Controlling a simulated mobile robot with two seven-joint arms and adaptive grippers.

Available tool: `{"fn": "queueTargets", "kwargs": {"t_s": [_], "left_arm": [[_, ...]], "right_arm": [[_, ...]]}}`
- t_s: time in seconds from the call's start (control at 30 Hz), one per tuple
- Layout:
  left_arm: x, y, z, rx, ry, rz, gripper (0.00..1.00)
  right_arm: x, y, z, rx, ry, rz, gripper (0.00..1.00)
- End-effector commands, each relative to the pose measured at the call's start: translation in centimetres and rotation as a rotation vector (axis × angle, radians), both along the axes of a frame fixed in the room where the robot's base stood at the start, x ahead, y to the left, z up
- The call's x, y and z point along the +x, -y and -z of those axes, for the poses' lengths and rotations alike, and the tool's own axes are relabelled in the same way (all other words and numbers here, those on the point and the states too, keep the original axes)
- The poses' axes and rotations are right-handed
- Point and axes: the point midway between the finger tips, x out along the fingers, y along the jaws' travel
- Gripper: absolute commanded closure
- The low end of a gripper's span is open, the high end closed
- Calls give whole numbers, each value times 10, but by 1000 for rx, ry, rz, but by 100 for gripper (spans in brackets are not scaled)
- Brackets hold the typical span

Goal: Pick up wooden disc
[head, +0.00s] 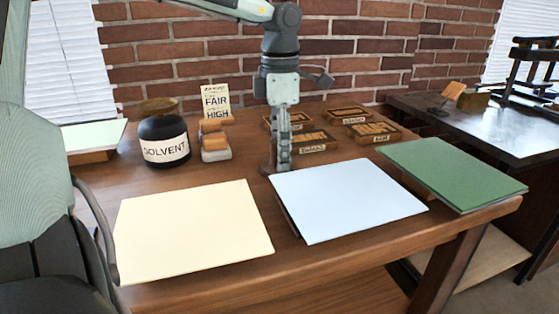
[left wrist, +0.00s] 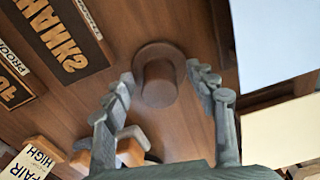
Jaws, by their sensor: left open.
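The wooden disc (left wrist: 158,72), a brown round piece with a darker knob-like part, shows in the left wrist view on the table, between my open fingers. The fingers stand on either side of it and I see no clear contact. In the head view the disc is mostly hidden behind my left gripper (head: 283,163), which points straight down at the wooden table (head: 90,175), just behind the pale blue board (head: 345,200). My left gripper (left wrist: 163,82) holds nothing. My right gripper is not in view.
A dark solvent jar (head: 164,140), orange-brown blocks (head: 214,140) and a FAIR HIGH card (head: 215,101) stand left of the gripper. Labelled wooden trays (head: 373,132) lie behind it and to its right. Cream (head: 195,230) and green (head: 452,172) boards flank the blue one.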

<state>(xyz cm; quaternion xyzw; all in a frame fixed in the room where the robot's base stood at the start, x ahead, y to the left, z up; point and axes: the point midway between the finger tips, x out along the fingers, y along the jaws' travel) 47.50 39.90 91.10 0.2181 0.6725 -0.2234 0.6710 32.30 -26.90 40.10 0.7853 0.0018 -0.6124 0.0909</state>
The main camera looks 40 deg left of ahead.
Motion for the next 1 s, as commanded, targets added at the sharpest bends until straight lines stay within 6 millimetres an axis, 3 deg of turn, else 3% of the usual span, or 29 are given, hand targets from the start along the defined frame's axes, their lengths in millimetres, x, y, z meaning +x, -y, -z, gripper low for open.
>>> {"fn": "queueTargets", "kwargs": {"t_s": [0.07, 0.47, 0.77, 1.0], "left_arm": [[0, 0, 0, 0, 0, 0, 44], [0, 0, 0, -1, -1, -1, 94], [0, 0, -3, 0, 0, -1, 94], [1, -1, -26, 1, 3, -2, 94]], "right_arm": [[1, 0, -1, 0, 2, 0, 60], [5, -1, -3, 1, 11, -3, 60], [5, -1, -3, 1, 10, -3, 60], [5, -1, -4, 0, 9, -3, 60]]}}
